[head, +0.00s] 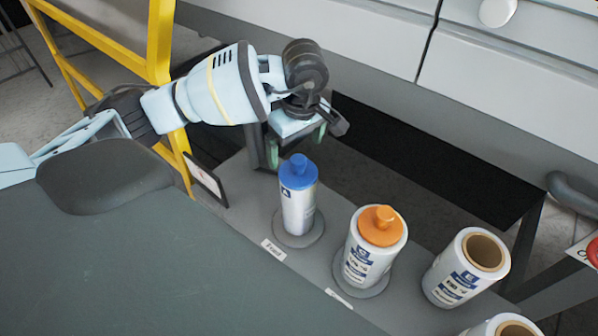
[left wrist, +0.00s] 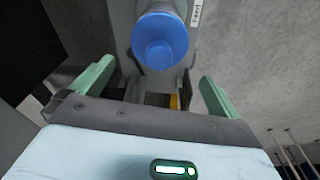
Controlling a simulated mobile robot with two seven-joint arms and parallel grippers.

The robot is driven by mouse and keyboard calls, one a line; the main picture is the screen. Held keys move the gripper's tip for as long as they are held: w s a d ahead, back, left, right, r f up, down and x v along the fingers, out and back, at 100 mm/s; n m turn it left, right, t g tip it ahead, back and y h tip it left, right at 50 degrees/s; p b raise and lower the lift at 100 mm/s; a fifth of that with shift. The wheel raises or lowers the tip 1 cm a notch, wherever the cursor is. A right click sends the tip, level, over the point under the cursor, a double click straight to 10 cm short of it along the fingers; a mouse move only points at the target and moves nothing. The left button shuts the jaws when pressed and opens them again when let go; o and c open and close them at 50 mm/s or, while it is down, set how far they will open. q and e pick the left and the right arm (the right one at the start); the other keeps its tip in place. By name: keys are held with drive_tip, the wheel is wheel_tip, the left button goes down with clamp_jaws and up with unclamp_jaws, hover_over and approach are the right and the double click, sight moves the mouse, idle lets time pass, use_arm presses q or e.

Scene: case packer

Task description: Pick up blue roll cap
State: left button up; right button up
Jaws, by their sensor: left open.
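The blue roll cap (head: 298,171) sits on top of a slim white labelled roll (head: 298,208), which stands upright on a round base on a grey shelf. My left gripper (head: 297,146) is open and empty, just behind and above the blue cap in the head view. In the left wrist view the blue cap (left wrist: 160,42) lies beyond the fingers, between their lines and near the top edge. The two green fingertips (left wrist: 154,80) are wide apart and do not touch the cap. My right gripper is not in view.
An orange cap (head: 380,226) sits on a wider white roll to the right. An uncapped roll (head: 466,268) with a brown core stands further right, with another partly cut off below. A yellow frame (head: 160,45) stands at the left, near my arm.

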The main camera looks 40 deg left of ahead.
sight(298, 158)
use_arm(q)
drive_tip(key=shift+w+f, duration=0.2)
drive_tip(key=shift+f, duration=3)
drive_tip(key=c, duration=0.9)
drive_tip(key=shift+r, duration=0.1)
drive_tip(key=shift+r, duration=0.55)
wheel_tip(298, 158, up, 2)
drive_tip(key=shift+r, duration=0.2)
drive_tip(key=s+d, duration=0.1)
drive_tip(key=s, duration=0.4)
drive_tip(key=s+d+r, duration=0.1)
drive_tip(key=s+d, duration=0.1)
drive_tip(key=s, duration=0.3)
drive_tip(key=s+d, duration=0.2)
drive_tip(key=s, duration=0.3)
drive_tip(key=shift+s+r+b, duration=0.15)
drive_tip(key=shift+b, duration=0.15)
